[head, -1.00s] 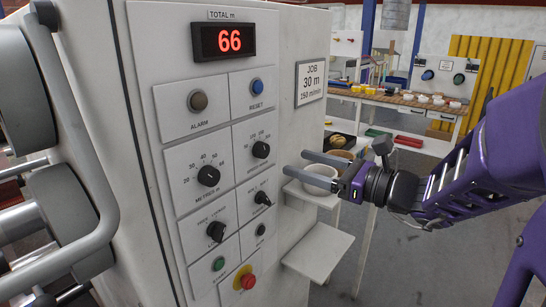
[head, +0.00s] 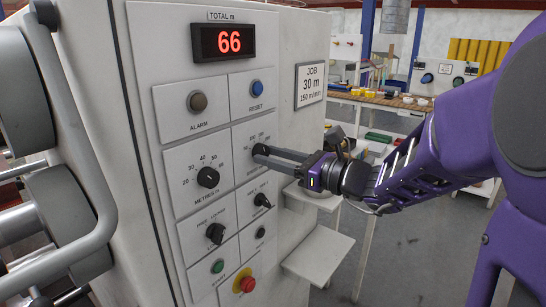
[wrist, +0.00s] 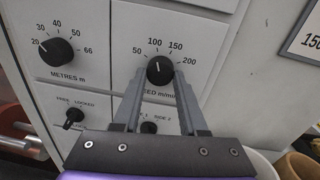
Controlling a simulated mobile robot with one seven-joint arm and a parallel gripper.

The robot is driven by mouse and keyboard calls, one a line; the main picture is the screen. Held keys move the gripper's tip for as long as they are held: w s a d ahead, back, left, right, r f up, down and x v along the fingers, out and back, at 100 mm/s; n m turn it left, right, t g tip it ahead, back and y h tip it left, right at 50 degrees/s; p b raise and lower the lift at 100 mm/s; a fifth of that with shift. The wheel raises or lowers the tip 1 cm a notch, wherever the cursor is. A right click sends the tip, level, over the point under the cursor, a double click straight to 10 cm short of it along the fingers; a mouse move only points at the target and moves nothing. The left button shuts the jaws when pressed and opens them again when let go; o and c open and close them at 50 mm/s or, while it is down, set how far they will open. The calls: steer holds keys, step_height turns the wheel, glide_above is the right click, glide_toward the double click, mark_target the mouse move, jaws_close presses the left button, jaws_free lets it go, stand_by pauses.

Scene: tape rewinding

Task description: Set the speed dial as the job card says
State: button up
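The black speed dial (wrist: 160,68) is on a white panel, with marks 50, 100, 150 and 200 around it. Its white pointer line is roughly toward 100 in the wrist view. My gripper (head: 258,154) reaches the dial from the right, and its two fingers lie on either side of the knob, seemingly against it. The fingers hide part of the dial in the head view and of its label in the wrist view. The job card (head: 311,83) on the cabinet's side reads JOB, 30 m, 150 m/min.
The metres dial (head: 208,177) is left of the speed dial. Two smaller black switches (head: 215,233) and (head: 262,200) sit below. A red stop button (head: 247,283) is at the bottom. White shelves (head: 318,254) stick out under my arm.

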jaws_close()
steer(key=shift+r+p, duration=0.1)
steer(key=shift+p, duration=0.3)
steer(key=m+p, duration=0.3)
steer(key=p, duration=0.1)
steer(key=shift+r+m, duration=0.1)
steer(key=shift+m, duration=0.3)
steer(key=m+p, duration=0.3)
steer(key=p, duration=0.1)
steer(key=shift+s, duration=0.1)
steer(key=shift+a+f+m+p, duration=0.1)
steer(key=shift+f+m+p, duration=0.1)
steer(key=shift+m+p, duration=0.25)
steer(key=shift+m, duration=0.25)
steer(key=o, duration=0.6)
jaws_free()
